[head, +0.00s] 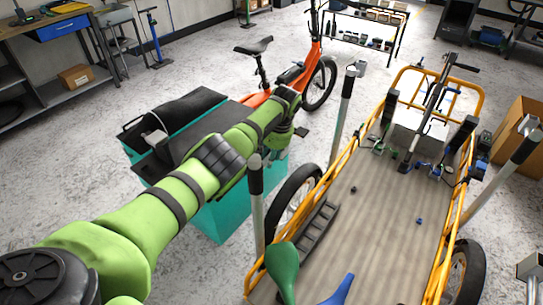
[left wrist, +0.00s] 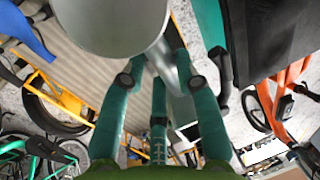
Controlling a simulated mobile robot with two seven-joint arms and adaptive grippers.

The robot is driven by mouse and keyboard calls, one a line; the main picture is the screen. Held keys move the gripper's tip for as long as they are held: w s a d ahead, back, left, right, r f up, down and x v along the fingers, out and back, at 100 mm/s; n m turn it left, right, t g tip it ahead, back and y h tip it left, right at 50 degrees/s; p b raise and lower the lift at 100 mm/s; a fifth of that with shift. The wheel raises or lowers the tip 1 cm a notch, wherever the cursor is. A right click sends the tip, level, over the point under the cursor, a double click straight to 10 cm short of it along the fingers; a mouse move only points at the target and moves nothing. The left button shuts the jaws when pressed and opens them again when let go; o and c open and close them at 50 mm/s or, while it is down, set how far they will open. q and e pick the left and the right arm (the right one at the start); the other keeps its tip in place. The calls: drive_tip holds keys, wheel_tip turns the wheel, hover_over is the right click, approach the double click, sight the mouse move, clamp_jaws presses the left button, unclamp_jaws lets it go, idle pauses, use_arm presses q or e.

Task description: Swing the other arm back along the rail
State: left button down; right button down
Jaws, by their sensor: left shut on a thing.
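My left arm reaches in from the lower left of the head view, and my left gripper (head: 284,128) is over a teal box, left of the cargo bed. In the left wrist view its green fingers close around a grey metal piece (left wrist: 178,70); a large grey round shape (left wrist: 110,22) partly covers them. I cannot tell which part of the bike this is. Grey posts with black tops stand along the bed: a near left post (head: 257,195), a far left post (head: 342,118) and a right post (head: 505,175). The yellow side rail (head: 330,178) runs along the bed's left side. My right gripper is not in view.
The cargo bed (head: 365,235) holds a dark ladder-like rack (head: 305,235), with a green saddle (head: 283,268) and a blue saddle (head: 340,290) at its near end. An orange bike (head: 300,80) stands behind. A workbench (head: 50,40) is at far left. Floor is clear at left.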

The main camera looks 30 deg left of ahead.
use_arm(q)
drive_tip(key=c, duration=1.2)
unclamp_jaws()
drive_tip(key=shift+r, duration=0.1)
drive_tip(key=r, duration=0.3)
drive_tip(key=d+r, duration=0.1)
drive_tip(key=r, duration=0.3)
drive_tip(key=d+r, duration=0.1)
drive_tip(key=r, duration=0.3)
drive_tip(key=shift+s+d+r, duration=0.1)
drive_tip(key=shift+s+r, duration=0.05)
drive_tip(key=shift+r, duration=0.1)
